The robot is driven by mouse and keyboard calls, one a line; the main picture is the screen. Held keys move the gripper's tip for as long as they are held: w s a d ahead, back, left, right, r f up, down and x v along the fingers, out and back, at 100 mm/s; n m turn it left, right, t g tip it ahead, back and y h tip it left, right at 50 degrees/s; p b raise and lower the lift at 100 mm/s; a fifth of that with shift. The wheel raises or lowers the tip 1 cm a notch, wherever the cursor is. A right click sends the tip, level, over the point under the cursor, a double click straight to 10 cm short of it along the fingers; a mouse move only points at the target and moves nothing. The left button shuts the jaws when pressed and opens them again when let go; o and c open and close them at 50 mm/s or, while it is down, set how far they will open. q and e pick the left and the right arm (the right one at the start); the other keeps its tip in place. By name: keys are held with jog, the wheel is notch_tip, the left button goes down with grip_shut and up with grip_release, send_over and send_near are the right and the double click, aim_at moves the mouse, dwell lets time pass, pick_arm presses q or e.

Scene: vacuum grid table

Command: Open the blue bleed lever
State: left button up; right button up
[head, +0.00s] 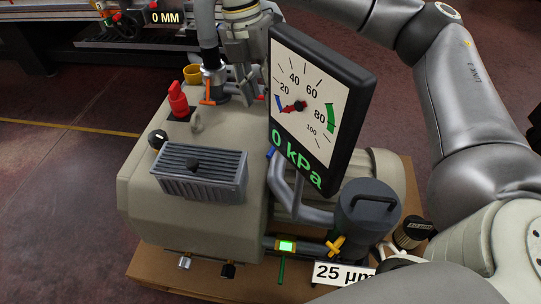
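A small blue piece (271,153), which looks like the blue bleed lever, shows at the left edge of the gauge, beside the grey pipe. Most of it is hidden behind the gauge panel. The gauge (318,105) reads 0 kPa, with its red needle at the low end. My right gripper (243,92) points down over the back of the beige pump, left of the gauge's top and above the blue piece in the picture. The gauge partly covers it, and I cannot tell whether its fingers are open or shut. My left gripper is not in view.
The beige pump (150,210) stands on a brown base. An orange lever (207,90), a red knob (178,100), a grey finned box (200,172), a yellow lever (337,246) and a dark canister (366,215) crowd around it. The floor at left is clear.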

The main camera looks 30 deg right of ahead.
jog(key=b, duration=0.3)
send_near(272, 149)
jog(key=f, duration=0.2)
jog(key=f+b, duration=0.1)
jog(key=f, duration=0.1)
jog(key=s+d+f, duration=0.1)
jog(key=f, duration=0.2)
jog(key=shift+f+b, duration=0.3)
jog(key=shift+f, duration=0.25)
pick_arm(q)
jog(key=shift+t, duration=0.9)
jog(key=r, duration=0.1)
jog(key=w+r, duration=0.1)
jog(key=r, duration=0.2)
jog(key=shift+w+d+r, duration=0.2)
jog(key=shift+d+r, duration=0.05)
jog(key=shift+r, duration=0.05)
pick_arm(e)
jog(key=shift+s, duration=0.1)
jog(key=shift+c, duration=0.4)
grip_shut()
